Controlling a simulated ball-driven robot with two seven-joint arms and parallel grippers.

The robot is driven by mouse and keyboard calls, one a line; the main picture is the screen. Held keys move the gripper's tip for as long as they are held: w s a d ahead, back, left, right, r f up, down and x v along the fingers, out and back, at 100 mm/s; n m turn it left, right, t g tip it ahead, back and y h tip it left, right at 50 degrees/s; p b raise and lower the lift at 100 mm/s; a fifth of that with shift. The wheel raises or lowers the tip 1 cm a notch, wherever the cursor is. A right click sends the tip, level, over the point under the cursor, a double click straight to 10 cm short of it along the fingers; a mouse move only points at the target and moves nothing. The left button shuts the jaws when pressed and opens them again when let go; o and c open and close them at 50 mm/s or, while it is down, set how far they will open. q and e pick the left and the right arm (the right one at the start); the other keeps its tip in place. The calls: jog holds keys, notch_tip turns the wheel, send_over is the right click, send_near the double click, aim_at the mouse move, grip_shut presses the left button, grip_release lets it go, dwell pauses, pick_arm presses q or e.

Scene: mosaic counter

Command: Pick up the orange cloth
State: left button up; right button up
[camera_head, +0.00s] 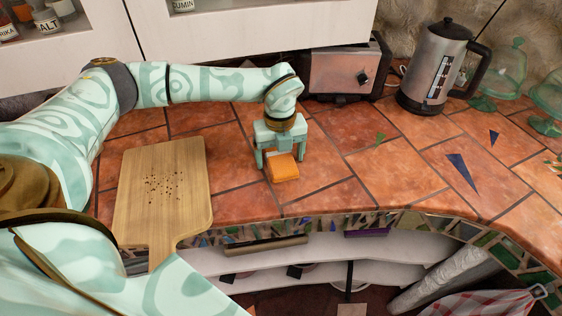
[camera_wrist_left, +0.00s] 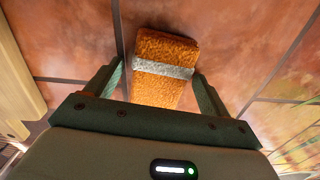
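The orange cloth (camera_head: 283,168) lies folded on the tiled counter. In the left wrist view the cloth (camera_wrist_left: 166,47) shows a grey band across it. My left gripper (camera_head: 279,160) is over the cloth, pointing down. Its two fingers stand apart, one on each side of the cloth, with the near part of the cloth between them in the left wrist view (camera_wrist_left: 157,82). I cannot tell whether the fingers touch it. My right gripper is not in view.
A wooden cutting board (camera_head: 140,215) with dark crumbs lies left of the cloth. A toaster (camera_head: 335,72) and a kettle (camera_head: 436,70) stand at the back, with green glassware (camera_head: 508,70) to the right. Blue shards (camera_head: 461,168) lie at right. The counter's front edge is close.

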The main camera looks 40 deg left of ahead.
aim_at(279, 157)
pick_arm(q)
jog(key=c, duration=0.8)
jog(key=shift+r, duration=0.5)
notch_tip(279, 157, up, 3)
jog(key=shift+p, duration=0.7)
jog(key=s+a+r+p, duration=0.2)
jog(key=s+a+r, duration=0.1)
jog(key=s+r, duration=0.6)
jog(key=s, duration=0.4)
jog(key=shift+s+a+p, duration=0.25)
jog(key=shift+a+p, duration=0.05)
jog(key=shift+a, duration=0.05)
jog(key=shift+o, duration=0.4)
